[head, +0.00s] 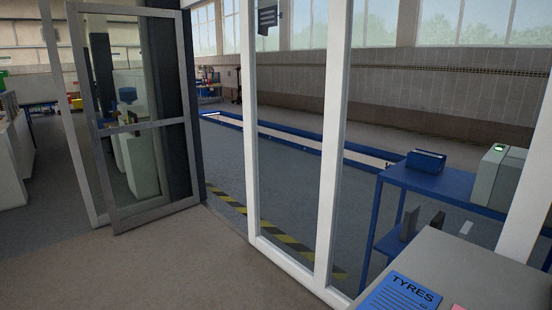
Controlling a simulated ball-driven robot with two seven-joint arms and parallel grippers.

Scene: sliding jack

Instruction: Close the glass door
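The glass door (156,127) stands open on the left of the head view. It has a grey metal frame with a crossbar at mid height, and grey-white things show through its panes. It is swung away from the doorway, which lies between the dark post behind the door and the white glazed partition (255,130). I cannot make out a handle. Neither of my grippers shows in this view.
A counter (448,268) with a blue "TYRES" sheet (401,293) stands at the lower right. Behind the partition are a blue table (440,178) and a yellow-black floor stripe (285,242). The brown floor (150,270) before the door is clear.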

